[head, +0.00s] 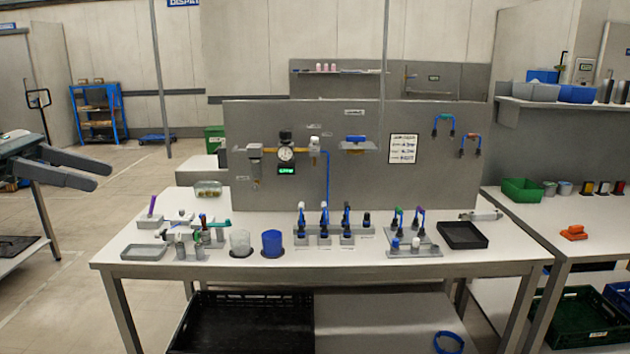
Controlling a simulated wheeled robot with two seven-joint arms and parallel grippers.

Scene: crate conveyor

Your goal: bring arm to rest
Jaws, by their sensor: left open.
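My left gripper (103,177) comes in at the left edge of the head view. Its two grey fingers point right and are apart, with nothing between them. It hangs in the air left of the white workbench (330,269), over the floor side, and appears to touch nothing. The rest of my left arm is cut off by the picture edge. My right arm and gripper do not show.
The workbench carries a grey panel (360,185), a blue cup (272,243), a clear cup (240,242), a black tray (462,236) and several fixtures. A black crate (240,332) sits below. A second bench (545,222) stands right. Open floor lies at left.

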